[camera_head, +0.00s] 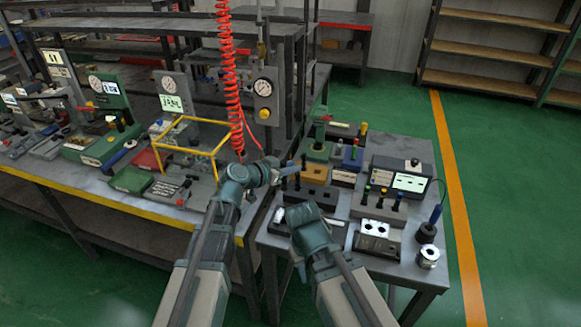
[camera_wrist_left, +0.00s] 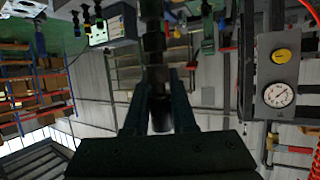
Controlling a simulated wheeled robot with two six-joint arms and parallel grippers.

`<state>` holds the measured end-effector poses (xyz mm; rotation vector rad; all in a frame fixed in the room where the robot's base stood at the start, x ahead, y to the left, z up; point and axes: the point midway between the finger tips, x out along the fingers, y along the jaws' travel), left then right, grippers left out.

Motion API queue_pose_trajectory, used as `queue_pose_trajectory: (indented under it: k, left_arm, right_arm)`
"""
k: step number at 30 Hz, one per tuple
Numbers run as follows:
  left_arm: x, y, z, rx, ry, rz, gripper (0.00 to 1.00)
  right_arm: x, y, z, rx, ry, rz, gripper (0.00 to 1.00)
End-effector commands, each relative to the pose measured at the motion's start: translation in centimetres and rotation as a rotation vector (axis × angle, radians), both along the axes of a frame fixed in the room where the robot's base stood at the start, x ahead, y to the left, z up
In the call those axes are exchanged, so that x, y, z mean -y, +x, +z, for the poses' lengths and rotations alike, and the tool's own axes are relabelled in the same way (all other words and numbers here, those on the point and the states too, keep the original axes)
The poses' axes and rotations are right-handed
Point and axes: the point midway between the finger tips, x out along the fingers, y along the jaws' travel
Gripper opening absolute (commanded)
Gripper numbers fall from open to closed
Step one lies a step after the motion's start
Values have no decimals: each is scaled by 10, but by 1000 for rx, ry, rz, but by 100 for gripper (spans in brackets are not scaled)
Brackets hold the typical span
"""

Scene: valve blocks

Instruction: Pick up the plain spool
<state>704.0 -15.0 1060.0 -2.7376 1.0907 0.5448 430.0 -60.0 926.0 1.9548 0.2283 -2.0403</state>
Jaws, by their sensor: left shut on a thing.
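My left gripper (camera_head: 298,168) reaches in over the near left part of the small grey table. In the left wrist view my left gripper (camera_wrist_left: 161,98) is shut on a dark, stepped, rod-like spool (camera_wrist_left: 160,112), which stands between the two fingers. It runs on toward the top of that view, where the blocks and table hang upside down. In the head view the spool (camera_head: 303,164) is a thin dark upright piece at the fingertips, above the dark block with posts (camera_head: 305,192). I cannot tell whether its lower end touches the block. My right gripper's fingers do not show.
A tan block (camera_head: 316,171) and a green vise-like block (camera_head: 318,151) stand close behind. A grey block with coloured knobs (camera_head: 382,206), a display box (camera_head: 400,178) and a silver ring-like part (camera_head: 428,256) lie to the right. A red coiled hose (camera_head: 228,80) hangs left.

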Motion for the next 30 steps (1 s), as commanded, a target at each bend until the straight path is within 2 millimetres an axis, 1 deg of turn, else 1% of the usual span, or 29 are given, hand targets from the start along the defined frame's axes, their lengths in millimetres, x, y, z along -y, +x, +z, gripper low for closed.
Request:
queue_pose_trajectory:
  k: [1, 6, 9, 12, 15, 19, 22, 28, 30]
  left_arm:
    - [0, 0, 24, 0, 0, 0, 0]
    - [0, 0, 60, 0, 0, 0, 0]
    - [0, 0, 78, 0, 0, 0, 0]
    - [0, 0, 91, 0, 0, 0, 0]
    - [0, 0, 99, 0, 0, 0, 0]
    - [0, 0, 102, 0, 0, 0, 0]
    - [0, 0, 100, 0, 0, 0, 0]
    - [0, 0, 77, 0, 0, 0, 0]
    - [0, 0, 72, 0, 0, 0, 0]
  right_arm:
    - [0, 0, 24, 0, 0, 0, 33]
    - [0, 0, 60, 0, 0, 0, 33]
    - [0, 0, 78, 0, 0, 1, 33]
    - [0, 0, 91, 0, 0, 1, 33]
    - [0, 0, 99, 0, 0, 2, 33]
    - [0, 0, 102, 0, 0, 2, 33]
    - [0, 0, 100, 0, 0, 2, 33]
    - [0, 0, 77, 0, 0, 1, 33]
    - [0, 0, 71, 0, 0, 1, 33]
